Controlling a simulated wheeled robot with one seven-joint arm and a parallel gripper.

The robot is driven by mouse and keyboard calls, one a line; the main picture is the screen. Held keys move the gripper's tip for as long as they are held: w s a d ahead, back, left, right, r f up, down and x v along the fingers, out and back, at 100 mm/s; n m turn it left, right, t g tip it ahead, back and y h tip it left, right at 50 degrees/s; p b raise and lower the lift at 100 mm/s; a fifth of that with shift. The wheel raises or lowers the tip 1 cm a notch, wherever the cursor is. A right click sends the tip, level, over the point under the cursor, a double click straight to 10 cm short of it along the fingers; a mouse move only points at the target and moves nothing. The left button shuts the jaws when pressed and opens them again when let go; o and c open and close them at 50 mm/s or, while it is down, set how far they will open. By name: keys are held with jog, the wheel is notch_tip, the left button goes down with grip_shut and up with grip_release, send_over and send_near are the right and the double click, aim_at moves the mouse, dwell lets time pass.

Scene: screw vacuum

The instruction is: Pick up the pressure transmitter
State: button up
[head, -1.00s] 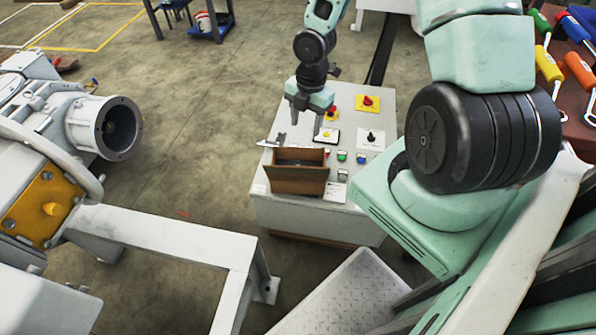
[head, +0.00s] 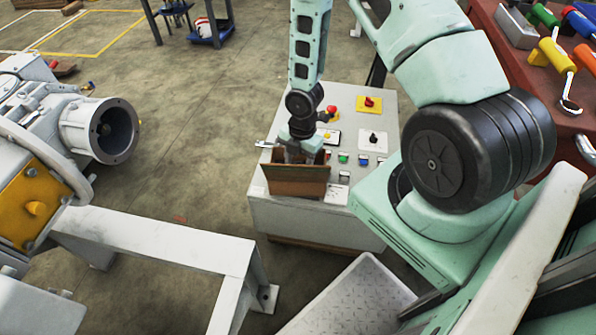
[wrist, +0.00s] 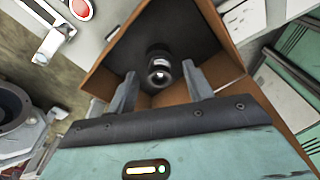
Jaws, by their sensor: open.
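The pressure transmitter (wrist: 158,68) appears to be the small dark cylinder with a light round end inside the brown box, seen in the wrist view. It is hidden in the head view. The box (head: 298,186) stands open on the front left of the control console. My gripper (wrist: 160,72) is open, its two fingers spread to the left and right of the cylinder in the picture. I cannot tell how far down the fingers reach along it. In the head view my gripper (head: 300,158) is low over the box opening, its fingertips hidden by the box.
The grey console (head: 355,215) carries a red knob on a yellow plate (head: 369,103), a black knob (head: 373,137) and several buttons close right of the box. A silver part (head: 268,144) lies at the box's left. Grey machinery (head: 95,130) stands at the left.

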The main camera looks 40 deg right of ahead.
jog(key=shift+f, duration=0.5)
grip_shut()
